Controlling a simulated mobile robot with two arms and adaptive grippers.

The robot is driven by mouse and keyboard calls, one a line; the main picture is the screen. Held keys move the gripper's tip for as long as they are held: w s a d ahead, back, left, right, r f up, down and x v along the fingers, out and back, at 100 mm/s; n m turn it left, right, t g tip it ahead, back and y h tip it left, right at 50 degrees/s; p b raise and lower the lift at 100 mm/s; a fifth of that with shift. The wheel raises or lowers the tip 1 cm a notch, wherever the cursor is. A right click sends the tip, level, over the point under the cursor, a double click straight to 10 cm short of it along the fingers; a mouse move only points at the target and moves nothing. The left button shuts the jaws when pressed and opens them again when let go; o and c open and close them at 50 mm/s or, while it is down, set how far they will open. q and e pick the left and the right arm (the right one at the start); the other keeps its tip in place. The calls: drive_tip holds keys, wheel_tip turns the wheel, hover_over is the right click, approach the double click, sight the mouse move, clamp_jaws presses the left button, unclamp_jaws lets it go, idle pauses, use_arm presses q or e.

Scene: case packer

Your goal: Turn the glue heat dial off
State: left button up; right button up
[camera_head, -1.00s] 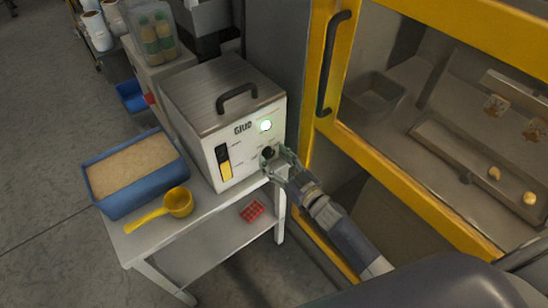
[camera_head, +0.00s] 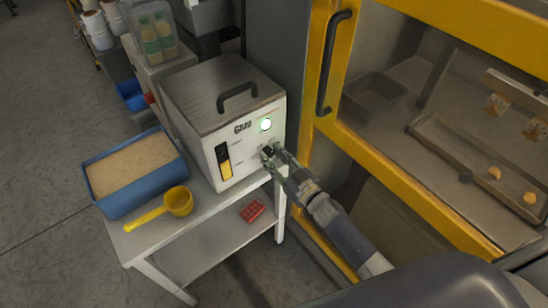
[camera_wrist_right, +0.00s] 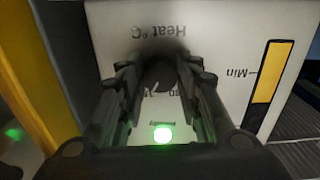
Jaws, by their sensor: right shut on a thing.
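The glue unit (camera_head: 222,118) is a white-and-grey box with a top handle, standing on a small table. Its front face has a lit green lamp (camera_head: 265,124), and the lamp also shows in the right wrist view (camera_wrist_right: 163,134). My right gripper (camera_head: 268,152) is at the lower right of this face. In the right wrist view my right gripper (camera_wrist_right: 160,75) is shut on the dark heat dial (camera_wrist_right: 158,72) under the upside-down "Heat °C" lettering. The dial's pointer and most scale marks are hidden or unreadable. My left gripper is not in view.
A blue bin of tan granules (camera_head: 130,205) and a yellow scoop (camera_head: 178,202) are on the table (camera_head: 205,218) left of the unit. A yellow-framed machine door with a black handle (camera_head: 333,62) stands close right of my arm. A red item (camera_head: 252,209) lies on the lower shelf.

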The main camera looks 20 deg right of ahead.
drive_tip(key=shift+n+b, duration=0.3)
drive_tip(key=shift+n, duration=0.9)
drive_tip(key=n+b, duration=0.1)
drive_tip(key=n, duration=0.2)
drive_tip(key=shift+d+n, duration=0.1)
drive_tip(key=shift+n, duration=0.2)
drive_tip(key=n+b, duration=0.1)
drive_tip(key=n, duration=0.4)
drive_tip(key=shift+b, duration=0.3)
drive_tip(key=n+b, duration=0.2)
drive_tip(key=n, duration=0.4)
drive_tip(key=shift+w+n, duration=0.1)
drive_tip(key=shift+n, duration=0.3)
drive_tip(key=n+b, duration=0.2)
drive_tip(key=n, duration=0.3)
drive_tip(key=shift+r+n+b, duration=0.15)
drive_tip(key=shift+n+b, duration=0.15)
drive_tip(key=o, duration=1)
